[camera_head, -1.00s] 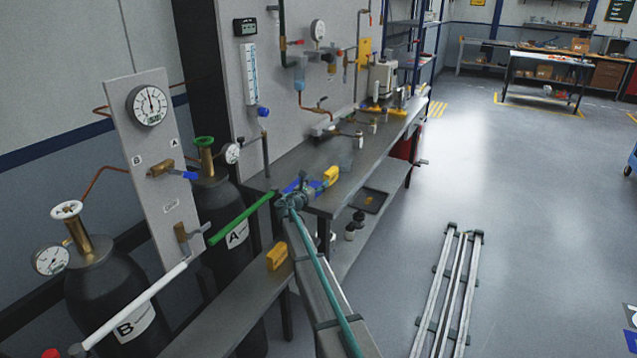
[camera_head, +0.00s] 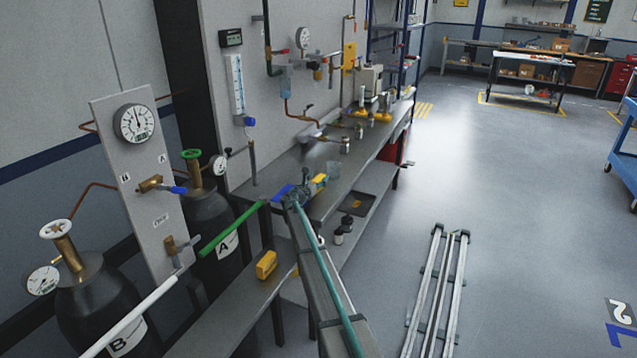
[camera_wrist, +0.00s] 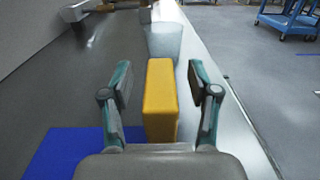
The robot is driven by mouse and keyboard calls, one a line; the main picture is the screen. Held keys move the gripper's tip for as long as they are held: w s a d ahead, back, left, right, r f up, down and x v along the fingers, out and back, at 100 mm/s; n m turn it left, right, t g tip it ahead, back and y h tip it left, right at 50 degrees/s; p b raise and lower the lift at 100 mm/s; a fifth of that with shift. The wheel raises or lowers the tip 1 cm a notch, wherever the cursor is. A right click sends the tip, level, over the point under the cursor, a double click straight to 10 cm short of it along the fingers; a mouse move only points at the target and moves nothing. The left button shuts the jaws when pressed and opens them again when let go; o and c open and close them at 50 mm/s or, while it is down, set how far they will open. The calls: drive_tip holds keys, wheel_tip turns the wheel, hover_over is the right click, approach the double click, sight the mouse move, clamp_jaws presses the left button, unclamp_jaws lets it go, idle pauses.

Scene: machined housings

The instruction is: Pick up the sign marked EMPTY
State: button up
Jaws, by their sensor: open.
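A small yellow upright block (camera_head: 320,180), like a folded sign, stands on the long metal bench. No lettering on it can be read, so I cannot tell whether it is marked EMPTY. In the wrist view the yellow block (camera_wrist: 161,98) stands between my fingers, with gaps on both sides. My gripper (camera_wrist: 160,85) is open and holds nothing; in the head view my gripper (camera_head: 308,190) is right at the block. A second yellow block (camera_head: 266,265) sits on the nearer, lower bench, also unreadable.
A blue mat (camera_wrist: 70,152) lies left of the block, and a clear beaker (camera_wrist: 164,42) stands behind it. The bench edge is close on the right. Gas cylinders A (camera_head: 208,230) and B (camera_head: 92,305) and a gauge panel (camera_head: 138,180) stand at left.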

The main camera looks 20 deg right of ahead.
drive_tip(key=shift+w+d, duration=0.2)
clamp_jaws()
drive_tip(key=shift+r, duration=0.1)
